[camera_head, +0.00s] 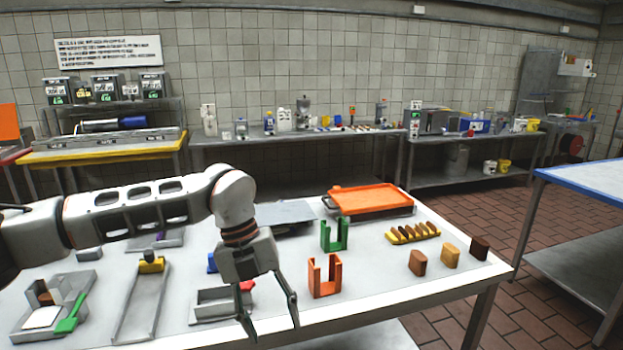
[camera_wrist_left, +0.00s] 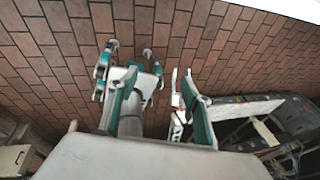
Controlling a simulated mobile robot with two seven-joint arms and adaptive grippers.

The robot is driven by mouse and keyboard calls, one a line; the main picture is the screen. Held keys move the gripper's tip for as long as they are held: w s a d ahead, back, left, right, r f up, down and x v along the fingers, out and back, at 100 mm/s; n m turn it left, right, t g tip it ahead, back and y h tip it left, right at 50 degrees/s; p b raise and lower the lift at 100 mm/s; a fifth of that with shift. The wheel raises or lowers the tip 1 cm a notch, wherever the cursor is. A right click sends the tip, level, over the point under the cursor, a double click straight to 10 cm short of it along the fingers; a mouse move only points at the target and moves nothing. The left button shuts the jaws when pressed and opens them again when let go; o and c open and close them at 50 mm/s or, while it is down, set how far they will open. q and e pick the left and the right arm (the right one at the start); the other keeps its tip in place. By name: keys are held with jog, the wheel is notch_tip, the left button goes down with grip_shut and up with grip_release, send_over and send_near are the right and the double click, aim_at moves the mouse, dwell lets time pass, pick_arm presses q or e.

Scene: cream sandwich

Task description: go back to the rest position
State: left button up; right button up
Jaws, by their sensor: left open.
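My left gripper (camera_head: 270,322) hangs over the front of the white work table (camera_head: 400,292), fingers pointing down and spread apart, with nothing between them. Its arm comes in from the left across the table. In the left wrist view the two fingers (camera_wrist_left: 158,112) also stand apart and empty, with brick floor and parts of my own body beyond. An orange U-shaped holder (camera_head: 325,278) stands just right of the gripper, apart from it. A grey tray (camera_head: 208,308) lies behind and left of the fingers, partly hidden. My right gripper is not seen in the head view.
A green holder (camera_head: 334,236), an orange-topped tray (camera_head: 370,198), a rack of slices (camera_head: 413,233) and brown blocks (camera_head: 450,256) stand to the right. A long grey tray (camera_head: 141,305) and a box with a green scraper (camera_head: 72,313) lie left, below my arm.

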pick_arm(q)
jog(key=s+d+f+m+g+h, duration=0.2)
jog(key=s+d+g+h, duration=0.3)
jog(key=s+d, duration=0.75)
jog(key=d+r+n+t+h, duration=0.3)
jog(key=d+r+h, duration=0.4)
jog(key=d+h, duration=0.3)
jog(key=w+a+f+n+t+h, duration=0.25)
jog(key=w+a+n+t, duration=0.45)
jog(key=n+t, duration=0.55)
jog(key=w+a+f+n+t+y, duration=0.3)
jog(key=a+f+n+t+y, duration=0.45)
jog(key=a+f+n, duration=0.2)
jog(key=s+a+f+n+g+y, duration=0.1)
jog(key=s+a+f+n+y, duration=0.1)
jog(key=s+a+f, duration=0.3)
jog(key=s+a+f+n+g+y, duration=0.2)
jog(key=s+a+f+y, duration=0.3)
jog(key=f, duration=0.8)
jog(key=s+a+f+n+g+y, duration=0.2)
jog(key=s+a+f, duration=0.3)
jog(key=a+f, duration=0.4)
jog(key=shift+s+f+n+y, duration=0.3)
jog(key=shift+s+y, duration=0.1)
jog(key=shift+y, duration=0.3)
